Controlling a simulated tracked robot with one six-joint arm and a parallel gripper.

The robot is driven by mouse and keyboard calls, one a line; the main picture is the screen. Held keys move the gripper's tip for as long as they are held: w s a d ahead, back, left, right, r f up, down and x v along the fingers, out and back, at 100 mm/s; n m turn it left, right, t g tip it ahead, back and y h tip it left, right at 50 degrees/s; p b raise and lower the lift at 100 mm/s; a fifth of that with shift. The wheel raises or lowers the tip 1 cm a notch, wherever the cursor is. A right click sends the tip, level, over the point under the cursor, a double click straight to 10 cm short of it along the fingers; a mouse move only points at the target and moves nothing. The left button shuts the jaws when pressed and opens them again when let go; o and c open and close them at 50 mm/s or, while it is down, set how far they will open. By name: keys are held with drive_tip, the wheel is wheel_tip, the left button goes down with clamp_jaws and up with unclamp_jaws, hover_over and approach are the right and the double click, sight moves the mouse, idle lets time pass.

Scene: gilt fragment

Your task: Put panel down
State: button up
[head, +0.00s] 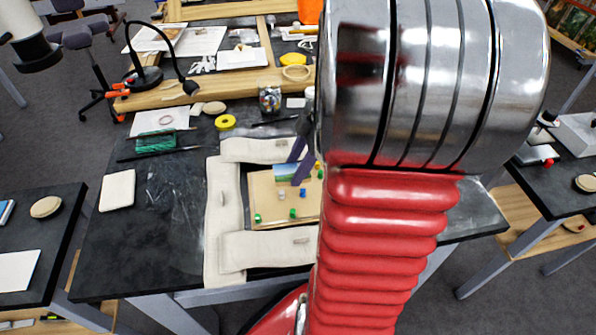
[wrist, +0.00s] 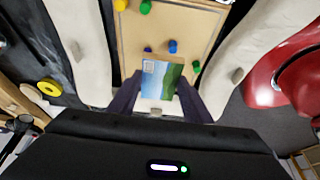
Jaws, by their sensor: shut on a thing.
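The panel (wrist: 163,80) is a small flat piece painted with blue sky, a green slope and a pale patch with a grid-like mark. In the wrist view it sits between the two dark purple fingers of my gripper (wrist: 157,92), which is shut on it. In the head view the panel (head: 284,173) shows over a tan board (head: 262,207) carrying several green, blue, yellow and white pegs. My gripper (head: 302,165) is partly hidden there behind my arm. I cannot tell whether the panel touches the board.
Cream padded strips (head: 262,250) lie around the board on the black table (head: 150,240). A black lamp (head: 146,78) stands behind. The table's front left is clear.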

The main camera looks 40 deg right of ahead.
drive_tip(key=shift+f, duration=1.45)
drive_tip(key=shift+f, duration=0.55)
drive_tip(key=o, duration=1)
drive_tip(key=shift+o, duration=0.2)
drive_tip(key=shift+r, duration=0.6)
drive_tip(key=v, duration=1.2)
